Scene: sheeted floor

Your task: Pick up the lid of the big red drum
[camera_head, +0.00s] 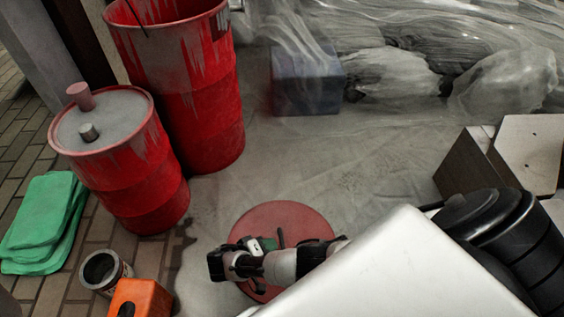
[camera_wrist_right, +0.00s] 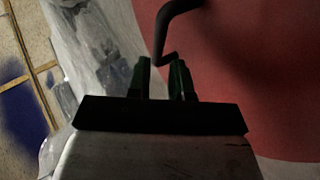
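The big red drum (camera_head: 215,110) stands upright at the upper left with an open top. A round red lid (camera_head: 305,222) lies flat on the sheeted floor at lower middle, with a dark bent handle (camera_head: 281,237) on it. My right gripper (camera_head: 270,243) is over the lid, close to the handle. In the right wrist view, its two green fingers (camera_wrist_right: 163,72) are a small gap apart. The lid (camera_wrist_right: 265,85) fills the right side there, and the handle (camera_wrist_right: 160,38) reaches down to the fingertips. Contact with the handle is not clear. My left gripper is out of view.
A smaller red drum (camera_head: 130,180) with a grey top stands left of the big one. Green cloths (camera_head: 42,225), an open can (camera_head: 104,271) and an orange object (camera_head: 141,298) lie lower left. A blue box (camera_head: 305,85) and plastic-wrapped goods are behind; a box (camera_head: 530,150) is right.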

